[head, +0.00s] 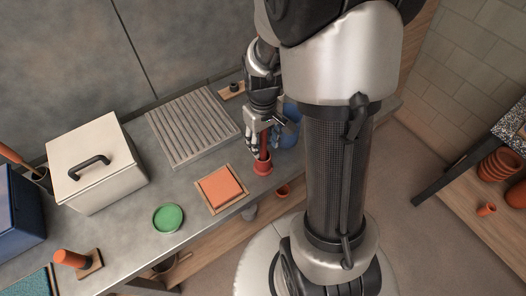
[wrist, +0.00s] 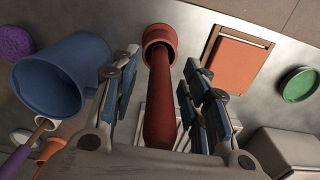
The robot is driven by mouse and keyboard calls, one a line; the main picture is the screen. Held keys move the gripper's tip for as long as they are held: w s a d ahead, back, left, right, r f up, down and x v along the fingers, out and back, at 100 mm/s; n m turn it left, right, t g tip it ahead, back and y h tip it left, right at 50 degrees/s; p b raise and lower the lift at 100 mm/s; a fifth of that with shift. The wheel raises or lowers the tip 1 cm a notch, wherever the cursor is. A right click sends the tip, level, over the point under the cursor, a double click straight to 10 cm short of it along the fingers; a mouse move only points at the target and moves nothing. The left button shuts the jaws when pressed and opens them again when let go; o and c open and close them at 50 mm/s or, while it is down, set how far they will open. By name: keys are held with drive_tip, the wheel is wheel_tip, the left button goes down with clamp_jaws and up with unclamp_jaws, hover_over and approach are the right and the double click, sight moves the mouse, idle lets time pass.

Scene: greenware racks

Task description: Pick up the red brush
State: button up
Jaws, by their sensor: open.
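The red brush (head: 265,150) stands in a small terracotta-red cup (head: 262,169) near the front edge of the grey counter. Only its red handle shows; its lower end is hidden inside the cup. In the wrist view the handle (wrist: 160,100) runs from the cup (wrist: 159,37) up between my fingers. My gripper (head: 263,138) is open, pointing down over the cup, with one finger on each side of the handle. In the wrist view my gripper (wrist: 160,62) shows visible gaps between its fingers and the handle.
A blue bucket-like vessel (wrist: 62,78) stands close beside my gripper. A framed orange slab (head: 221,188), a green round dish (head: 168,218), a ribbed grey board (head: 192,128) and a lidded pale box (head: 98,165) share the counter. A small terracotta pot (head: 283,191) sits below its front edge.

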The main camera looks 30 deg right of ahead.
drive_tip(key=shift+c, duration=0.4)
clamp_jaws()
